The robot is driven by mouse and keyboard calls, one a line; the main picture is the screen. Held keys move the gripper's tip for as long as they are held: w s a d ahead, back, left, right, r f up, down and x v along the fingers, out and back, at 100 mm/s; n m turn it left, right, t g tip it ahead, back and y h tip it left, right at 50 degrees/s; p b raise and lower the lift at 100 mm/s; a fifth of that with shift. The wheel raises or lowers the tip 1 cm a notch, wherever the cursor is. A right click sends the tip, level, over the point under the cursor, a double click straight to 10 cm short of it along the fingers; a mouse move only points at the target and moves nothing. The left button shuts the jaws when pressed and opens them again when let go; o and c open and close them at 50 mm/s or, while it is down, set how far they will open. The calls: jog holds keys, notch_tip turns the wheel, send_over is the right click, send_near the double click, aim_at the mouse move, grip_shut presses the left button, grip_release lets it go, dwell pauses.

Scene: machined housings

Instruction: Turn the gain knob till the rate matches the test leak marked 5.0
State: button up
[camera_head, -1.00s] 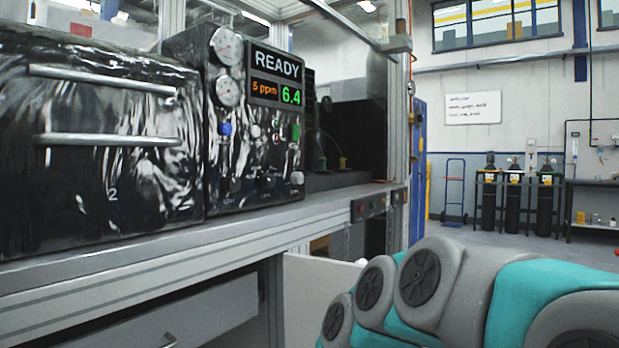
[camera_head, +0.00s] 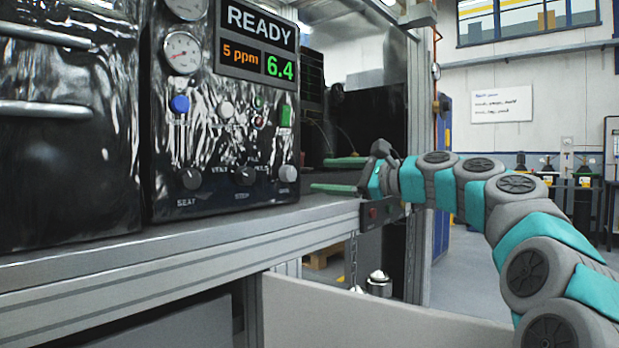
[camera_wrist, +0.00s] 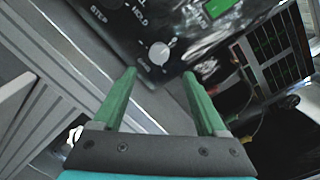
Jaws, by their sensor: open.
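The display (camera_head: 257,43) on the dark control panel reads READY, 5 ppm in orange and 6.4 in green. A silver knob (camera_head: 288,174) sits at the panel's lower right. In the wrist view this pale knob (camera_wrist: 159,53) has a label below it that looks like GAIN. My gripper (camera_head: 338,175) is open and empty, to the right of the knob in the head view. In the wrist view its two green fingers (camera_wrist: 160,78) point toward the knob, which lies just beyond the tips and between them. The fingers do not touch it. No test leak marked 5.0 can be made out.
Two dark knobs (camera_head: 190,179) (camera_head: 244,176) stand left of the silver knob. A blue knob (camera_head: 180,104), a green switch (camera_head: 285,116) and dial gauges (camera_head: 183,52) are above. The bench ledge (camera_head: 230,235) runs below the panel. Dark equipment with wires (camera_wrist: 285,100) lies right in the wrist view.

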aim_at(292, 174)
jog(key=shift+x, duration=3.85)
jog(key=shift+s+a, duration=0.1)
grip_shut()
